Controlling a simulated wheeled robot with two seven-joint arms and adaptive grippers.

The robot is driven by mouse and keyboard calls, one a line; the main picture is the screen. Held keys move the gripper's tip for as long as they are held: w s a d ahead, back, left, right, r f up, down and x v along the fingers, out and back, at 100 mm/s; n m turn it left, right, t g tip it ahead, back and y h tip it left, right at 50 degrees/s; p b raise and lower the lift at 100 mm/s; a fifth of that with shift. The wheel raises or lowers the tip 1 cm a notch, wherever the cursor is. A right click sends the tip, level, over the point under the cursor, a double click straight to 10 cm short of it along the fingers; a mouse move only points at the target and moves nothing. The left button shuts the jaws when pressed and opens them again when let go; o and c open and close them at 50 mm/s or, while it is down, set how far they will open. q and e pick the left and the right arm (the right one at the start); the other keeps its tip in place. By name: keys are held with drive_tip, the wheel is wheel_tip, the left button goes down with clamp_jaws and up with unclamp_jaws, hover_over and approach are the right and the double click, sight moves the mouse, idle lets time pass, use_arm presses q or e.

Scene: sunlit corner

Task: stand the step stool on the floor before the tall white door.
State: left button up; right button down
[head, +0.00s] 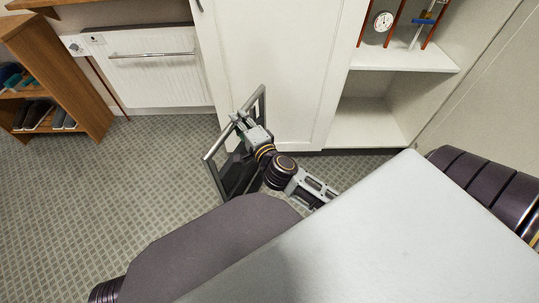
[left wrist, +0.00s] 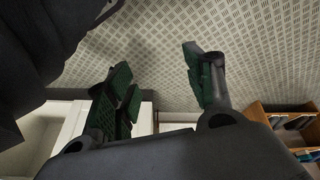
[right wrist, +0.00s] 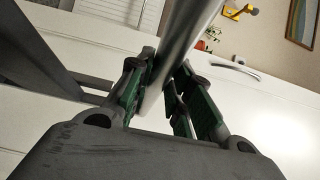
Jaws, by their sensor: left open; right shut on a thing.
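The step stool (head: 227,177) has a grey tube frame and dark steps. It is tilted in the head view, just in front of the tall white door (head: 265,50). My right gripper (head: 243,122) is shut on its upper tube. In the right wrist view the stool's tube (right wrist: 187,40) runs between the fingers of my right gripper (right wrist: 160,95). I cannot tell whether the stool's feet touch the floor; its lower part is partly hidden by my arm and body. My left gripper (left wrist: 160,85) is open and empty above the floor in the left wrist view.
A wooden shoe rack (head: 75,75) and a white radiator (head: 155,80) stand left of the door. Open white shelves (head: 405,58) with a dial and red-legged items are right of it. The patterned floor (head: 130,185) is clear at left.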

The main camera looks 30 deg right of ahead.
drive_tip(key=shift+w+d+r, duration=0.1)
drive_tip(key=shift+w, duration=0.25)
drive_tip(key=shift+m+h, duration=0.5)
drive_tip(key=shift+h, duration=0.3)
drive_tip(key=d+f, duration=0.1)
drive_tip(key=f, duration=0.1)
drive_tip(key=w+d+f+b, duration=0.1)
drive_tip(key=f, duration=0.2)
drive_tip(key=w+d+f, duration=0.1)
drive_tip(key=f, duration=0.1)
drive_tip(key=shift+w+d+f+b, duration=0.15)
drive_tip(key=shift+f+b, duration=0.1)
drive_tip(key=shift+b, duration=0.15)
use_arm(q)
wheel_tip(320, 180, down, 6)
drive_tip(key=w+d+t+h, duration=0.1)
drive_tip(key=d, duration=0.1)
drive_tip(key=shift+w+r, duration=0.2)
drive_tip(key=shift+w, duration=0.05)
use_arm(e)
drive_tip(key=s+d+f+m+h, duration=0.1)
drive_tip(key=d+f+h, duration=0.3)
drive_tip(key=d+f, duration=0.4)
drive_tip(key=shift+d+f+m+g, duration=0.25)
drive_tip(key=shift+f+m+g, duration=0.15)
drive_tip(key=shift+f+m, duration=0.5)
use_arm(q)
drive_tip(key=shift+f, duration=0.15)
